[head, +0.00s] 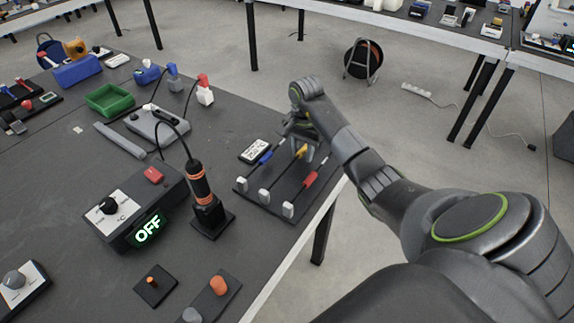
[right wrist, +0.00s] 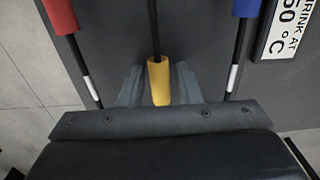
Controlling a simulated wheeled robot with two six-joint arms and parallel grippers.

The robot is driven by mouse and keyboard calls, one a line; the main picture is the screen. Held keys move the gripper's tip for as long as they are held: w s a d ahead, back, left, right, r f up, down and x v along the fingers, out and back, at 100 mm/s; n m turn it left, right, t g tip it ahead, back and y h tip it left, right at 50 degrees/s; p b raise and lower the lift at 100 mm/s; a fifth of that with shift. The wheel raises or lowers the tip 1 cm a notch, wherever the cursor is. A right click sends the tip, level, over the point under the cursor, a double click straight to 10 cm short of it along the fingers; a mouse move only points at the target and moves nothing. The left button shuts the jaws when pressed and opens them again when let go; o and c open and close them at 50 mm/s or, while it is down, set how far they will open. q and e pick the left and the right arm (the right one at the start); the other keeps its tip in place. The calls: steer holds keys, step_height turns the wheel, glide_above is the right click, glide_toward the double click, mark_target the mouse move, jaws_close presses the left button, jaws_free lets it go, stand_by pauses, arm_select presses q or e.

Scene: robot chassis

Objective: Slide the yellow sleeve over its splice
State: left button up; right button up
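The yellow sleeve (head: 301,151) is on the middle of several dark rods or wires on a black board (head: 253,193). My right gripper (head: 301,143) is over it, reaching in from the right. In the right wrist view the yellow sleeve (right wrist: 159,80) lies between the two grey fingers, with slight gaps at its sides; the gripper looks open. White bands, seemingly splices, show on the red-sleeved line (right wrist: 87,88) and the blue-sleeved line (right wrist: 233,78). The yellow line's band is not visible in the wrist view. My left gripper is not in view.
A red sleeve (head: 310,179) and a blue sleeve (head: 266,157) flank the yellow one. A white label (head: 254,151) lies at the board's left. A heat tool (head: 197,183) stands in a holder left of the board, near an OFF display (head: 148,229). The table edge is close on the right.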

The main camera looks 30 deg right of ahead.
mark_target(303, 149)
steer(key=shift+r+p, duration=1.6)
steer(key=shift+r, duration=1.8)
steer(key=shift+f, duration=0.1)
